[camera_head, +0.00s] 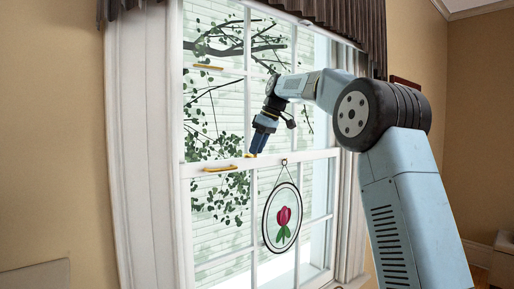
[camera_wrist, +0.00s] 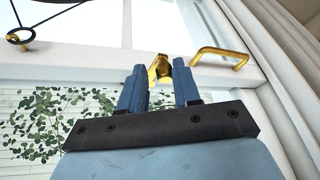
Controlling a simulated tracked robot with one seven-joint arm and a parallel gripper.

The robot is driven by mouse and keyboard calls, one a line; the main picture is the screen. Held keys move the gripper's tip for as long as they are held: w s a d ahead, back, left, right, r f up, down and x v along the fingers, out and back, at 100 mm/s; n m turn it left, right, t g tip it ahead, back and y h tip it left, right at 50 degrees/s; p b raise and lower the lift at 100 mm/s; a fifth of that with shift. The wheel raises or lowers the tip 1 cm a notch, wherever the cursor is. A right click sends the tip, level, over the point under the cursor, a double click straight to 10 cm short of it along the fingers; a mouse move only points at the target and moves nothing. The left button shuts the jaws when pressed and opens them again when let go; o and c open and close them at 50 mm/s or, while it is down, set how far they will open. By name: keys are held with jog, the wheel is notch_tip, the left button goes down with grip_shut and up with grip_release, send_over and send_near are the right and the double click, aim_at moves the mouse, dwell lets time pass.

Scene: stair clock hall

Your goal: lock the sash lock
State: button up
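The sash lock is a small brass fitting on the white meeting rail of the window, seen in the wrist view (camera_wrist: 160,69) at my fingertips. In the head view only a bit of brass (camera_head: 250,155) shows below the fingertips. My gripper (camera_head: 258,146) reaches in to the rail from the upper right. In the wrist view its two blue fingers (camera_wrist: 160,80) stand apart, with the brass fitting at and between their tips, partly hidden by them. I cannot tell whether either finger touches it.
A round tulip ornament (camera_head: 282,218) hangs from a hook (camera_head: 284,162) right of the lock. A dark curtain (camera_head: 335,15) hangs above.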

jog(key=shift+o, duration=1.1)
jog(key=shift+a, duration=0.1)
jog(key=shift+r, duration=0.1)
jog(key=v, duration=1.3)
jog(key=shift+r, duration=0.2)
